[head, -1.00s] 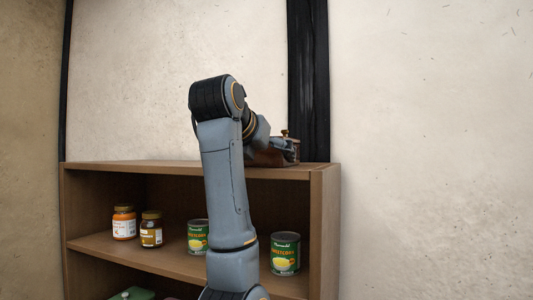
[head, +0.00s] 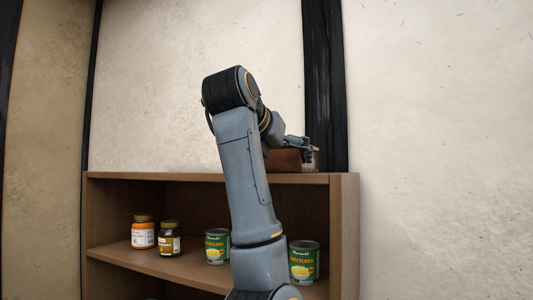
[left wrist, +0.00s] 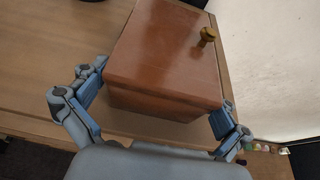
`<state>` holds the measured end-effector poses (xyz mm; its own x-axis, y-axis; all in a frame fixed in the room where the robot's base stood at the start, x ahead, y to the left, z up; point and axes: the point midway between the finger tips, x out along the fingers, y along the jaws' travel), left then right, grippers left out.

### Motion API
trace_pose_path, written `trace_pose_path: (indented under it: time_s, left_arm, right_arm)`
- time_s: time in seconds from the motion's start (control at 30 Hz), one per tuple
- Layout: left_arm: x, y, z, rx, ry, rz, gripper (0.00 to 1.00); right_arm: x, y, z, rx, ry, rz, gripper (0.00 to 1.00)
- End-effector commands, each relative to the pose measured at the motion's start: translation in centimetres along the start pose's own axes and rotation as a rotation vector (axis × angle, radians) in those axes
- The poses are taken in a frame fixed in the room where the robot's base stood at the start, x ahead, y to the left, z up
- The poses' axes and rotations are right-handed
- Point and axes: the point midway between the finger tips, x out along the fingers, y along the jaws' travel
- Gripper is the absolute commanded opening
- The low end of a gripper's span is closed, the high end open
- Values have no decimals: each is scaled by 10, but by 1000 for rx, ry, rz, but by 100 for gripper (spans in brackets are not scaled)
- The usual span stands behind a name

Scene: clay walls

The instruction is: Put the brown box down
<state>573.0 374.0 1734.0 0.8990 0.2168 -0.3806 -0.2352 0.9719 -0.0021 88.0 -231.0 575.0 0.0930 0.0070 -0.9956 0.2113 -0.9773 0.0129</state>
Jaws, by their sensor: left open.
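The brown box (left wrist: 165,60) is reddish brown and has a brass knob on one face. It rests on the top board of the wooden shelf unit (head: 200,177), near the right end; in the head view the box (head: 284,160) is partly hidden by my left arm and gripper. My left gripper (left wrist: 158,88) is open, with one finger on either side of the box's near end; gaps show beside the box. In the head view this gripper (head: 304,148) is at the box's top. My right gripper is not in view.
On the shelf below stand an orange-labelled jar (head: 143,233), a brown jar (head: 170,240) and two green sweetcorn cans (head: 217,246) (head: 304,262). The top board left of the box looks clear in the head view. A wall (head: 440,130) is behind.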

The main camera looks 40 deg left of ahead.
Motion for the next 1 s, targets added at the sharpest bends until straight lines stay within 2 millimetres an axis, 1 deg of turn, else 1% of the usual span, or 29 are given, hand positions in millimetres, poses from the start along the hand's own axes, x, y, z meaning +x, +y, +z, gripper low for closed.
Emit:
trace_pose_path:
  time_s: [0.03, 0.1, 0.17, 0.3, 0.4, 0.5, 0.63, 0.77, 1.0]
  left_arm:
    - [-5, -3, -8, 2, -5, -7, 100]
    - [-16, -2, -7, -1, -6, -7, 100]
    - [-26, -3, -7, 4, -5, -8, 100]
    - [-52, -3, -6, 4, -4, -6, 100]
    - [-69, -2, -4, 2, -3, -5, 100]
    - [-83, -1, -3, 3, -2, -3, 100]
    - [-94, -1, -2, 3, 0, -2, 100]
    - [-98, -1, -1, 3, 2, -1, 100]
    - [-98, -1, 0, 3, 1, 0, 100]
  right_arm:
    - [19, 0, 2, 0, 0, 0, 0]
    - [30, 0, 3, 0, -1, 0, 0]
    - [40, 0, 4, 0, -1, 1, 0]
    - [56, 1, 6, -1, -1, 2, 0]
    - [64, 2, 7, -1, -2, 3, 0]
    - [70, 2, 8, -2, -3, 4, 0]
    - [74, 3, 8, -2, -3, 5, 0]
    - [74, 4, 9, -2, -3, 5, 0]
    - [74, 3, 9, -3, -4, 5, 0]
